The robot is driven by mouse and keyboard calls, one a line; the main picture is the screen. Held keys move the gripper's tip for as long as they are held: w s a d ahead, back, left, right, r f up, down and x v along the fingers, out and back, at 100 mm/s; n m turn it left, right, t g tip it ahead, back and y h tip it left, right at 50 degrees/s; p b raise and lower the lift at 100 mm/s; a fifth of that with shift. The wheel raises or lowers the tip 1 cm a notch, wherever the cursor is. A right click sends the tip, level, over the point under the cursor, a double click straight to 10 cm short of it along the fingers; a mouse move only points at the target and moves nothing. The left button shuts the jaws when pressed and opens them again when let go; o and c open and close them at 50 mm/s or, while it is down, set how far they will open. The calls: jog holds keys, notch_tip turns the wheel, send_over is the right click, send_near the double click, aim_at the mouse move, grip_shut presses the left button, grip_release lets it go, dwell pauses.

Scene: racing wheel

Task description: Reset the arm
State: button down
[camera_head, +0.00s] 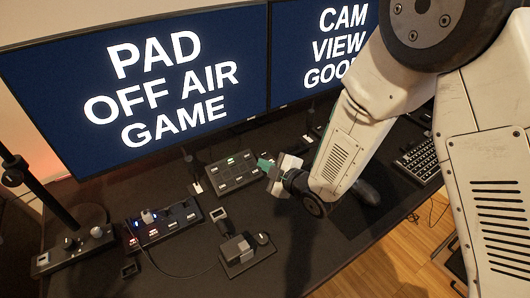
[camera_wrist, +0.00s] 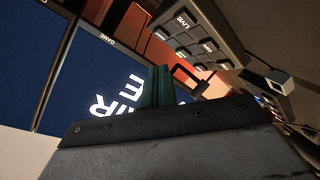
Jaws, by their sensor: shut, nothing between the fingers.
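My gripper (camera_head: 264,164) is at the end of my white arm, which reaches down from the upper right in the head view. It is over the desk by the right edge of a grey button panel (camera_head: 233,173). In the wrist view my gripper's green fingers (camera_wrist: 161,87) are together with nothing between them. I cannot tell whether the fingertips touch anything.
Two monitors (camera_head: 150,75) (camera_head: 310,50) stand behind the desk (camera_head: 190,265). A switch box (camera_head: 162,222), a throttle-like box (camera_head: 248,254) and a knob box (camera_head: 75,250) are at the front left. A keyboard (camera_head: 420,160) lies right of my arm.

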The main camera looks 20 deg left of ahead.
jog(key=w+d+r+m+t+h, duration=0.1)
jog(key=w+d+r+m+h, duration=0.4)
jog(key=d+r, duration=0.4)
jog(key=s+d+r+m+h, duration=0.1)
jog(key=d+r+m+h, duration=0.15)
jog(key=d, duration=0.65)
jog(key=s+d+r+m+h, duration=0.1)
jog(key=d+r+m+h, duration=0.2)
jog(key=d, duration=0.5)
jog(key=s+d+r+m+g+h, duration=0.2)
jog(key=s+d+r+m+g, duration=0.35)
jog(key=s+d, duration=0.7)
jog(key=s+d+r+m+g, duration=0.1)
jog(key=s+d+r+m, duration=0.1)
jog(key=s, duration=0.6)
jog(key=s+d+r+m+g, duration=0.1)
jog(key=s+d+r+m, duration=0.1)
jog(key=s, duration=0.5)
jog(key=shift+s+d+r+m, duration=0.3)
jog(key=shift+s+m, duration=0.1)
jog(key=shift+m, duration=0.5)
jog(key=shift+a+f, duration=0.1)
